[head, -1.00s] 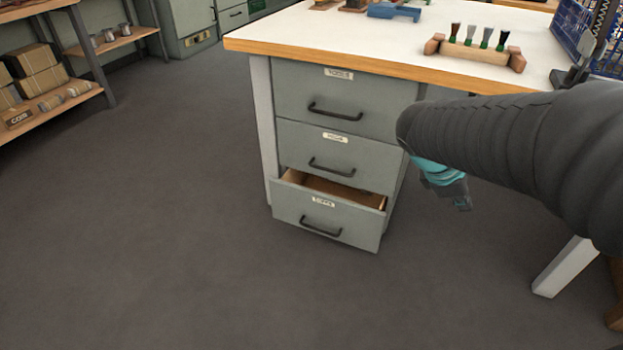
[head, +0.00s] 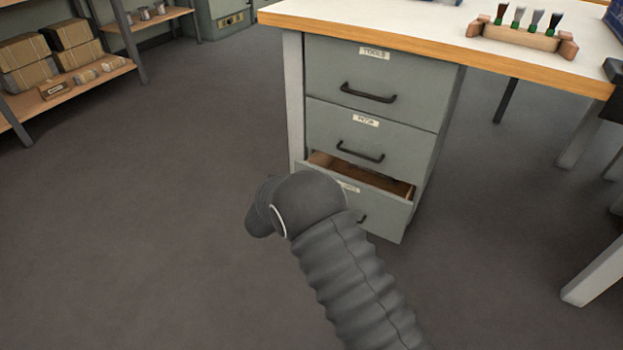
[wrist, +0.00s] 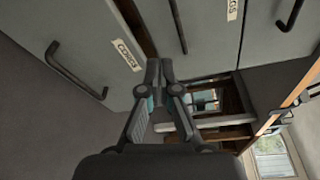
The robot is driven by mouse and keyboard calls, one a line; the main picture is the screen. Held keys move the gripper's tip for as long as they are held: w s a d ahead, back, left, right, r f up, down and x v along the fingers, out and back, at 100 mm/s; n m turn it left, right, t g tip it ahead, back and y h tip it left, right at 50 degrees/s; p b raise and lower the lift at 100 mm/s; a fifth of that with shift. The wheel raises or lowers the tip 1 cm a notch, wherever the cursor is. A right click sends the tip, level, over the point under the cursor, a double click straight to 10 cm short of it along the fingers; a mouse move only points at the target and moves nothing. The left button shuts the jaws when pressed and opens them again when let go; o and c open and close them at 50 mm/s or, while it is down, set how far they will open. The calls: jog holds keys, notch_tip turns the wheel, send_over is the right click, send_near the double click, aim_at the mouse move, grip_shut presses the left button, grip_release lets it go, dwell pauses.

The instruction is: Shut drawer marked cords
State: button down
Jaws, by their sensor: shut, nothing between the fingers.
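The bottom drawer (head: 387,212) of the grey desk cabinet stands partly pulled out, with its wooden inside (head: 360,173) showing. Its label is partly covered by my arm in the head view. In the wrist view the drawer front (wrist: 75,25) fills the upper left, with a label (wrist: 126,55) that seems to read CORDS and a black bar handle (wrist: 72,70). My gripper (wrist: 160,68) is shut and empty, with its tips pointing toward the drawer's edge; I cannot tell if they touch. In the head view my gripper is hidden behind my arm.
Above it, the middle drawer (head: 350,139) and the top drawer marked TOOLS (head: 370,85) are shut. The worktop (head: 400,20) overhangs them and carries a wooden brush rack (head: 520,38). Shelves with boxes (head: 28,62) stand at left. The floor (head: 170,220) left of the cabinet is clear.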

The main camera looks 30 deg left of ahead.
jog(key=s+a+f+n+t+y, duration=0.2)
jog(key=s+a+f+n+y, duration=0.15)
jog(key=a+f+n, duration=0.35)
jog(key=w+m+b, duration=0.1)
jog(key=w, duration=1.2)
jog(key=shift+w+d+f, duration=0.15)
jog(key=shift+d, duration=0.05)
jog(key=shift+b, duration=0.3)
